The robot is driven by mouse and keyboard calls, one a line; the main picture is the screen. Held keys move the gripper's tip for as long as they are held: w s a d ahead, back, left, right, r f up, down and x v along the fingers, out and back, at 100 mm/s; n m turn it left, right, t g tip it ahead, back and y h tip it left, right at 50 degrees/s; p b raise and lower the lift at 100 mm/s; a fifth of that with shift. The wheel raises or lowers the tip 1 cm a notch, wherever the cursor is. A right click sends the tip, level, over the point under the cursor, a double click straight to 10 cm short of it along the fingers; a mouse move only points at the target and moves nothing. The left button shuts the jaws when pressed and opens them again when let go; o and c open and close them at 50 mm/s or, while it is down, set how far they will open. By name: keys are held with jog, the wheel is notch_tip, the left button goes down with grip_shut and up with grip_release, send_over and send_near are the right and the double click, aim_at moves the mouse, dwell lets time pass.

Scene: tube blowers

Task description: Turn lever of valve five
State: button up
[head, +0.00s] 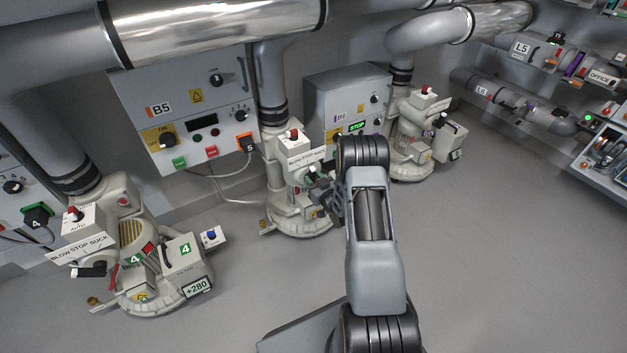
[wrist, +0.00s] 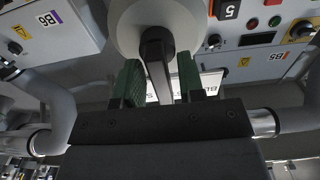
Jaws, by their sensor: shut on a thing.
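The middle blower (head: 297,222) stands beside the B5 control box (head: 188,108), with a white BLOW STOP SUCK plate (head: 302,158) on its valve. My gripper (head: 322,196) is at the valve's right front, partly hidden by my arm. In the wrist view, my gripper's green-padded fingers (wrist: 160,88) stand either side of a dark lever (wrist: 155,58), which runs from a round pale hub (wrist: 128,32). The gripper is shut on this lever. The lever's exact angle against the plate cannot be told, as the fingers cover part of the lettering.
Blower 4 (head: 150,262) stands at the left and another blower (head: 410,140) at the right, by the B6 box (head: 338,98). Pipes (head: 215,32) run overhead. A cable (head: 236,183) hangs below the B5 box. The grey floor (head: 500,260) at the right is clear.

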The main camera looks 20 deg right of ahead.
jog(key=o, duration=0.6)
jog(key=shift+s+d, duration=0.1)
jog(key=s+p, duration=0.1)
jog(key=s, duration=0.3)
jog(key=s+d+p, duration=0.1)
jog(key=s, duration=0.4)
jog(key=s+p, duration=0.1)
jog(key=s, duration=0.3)
jog(key=shift+s+d, duration=0.25)
jog(key=shift+s, duration=0.05)
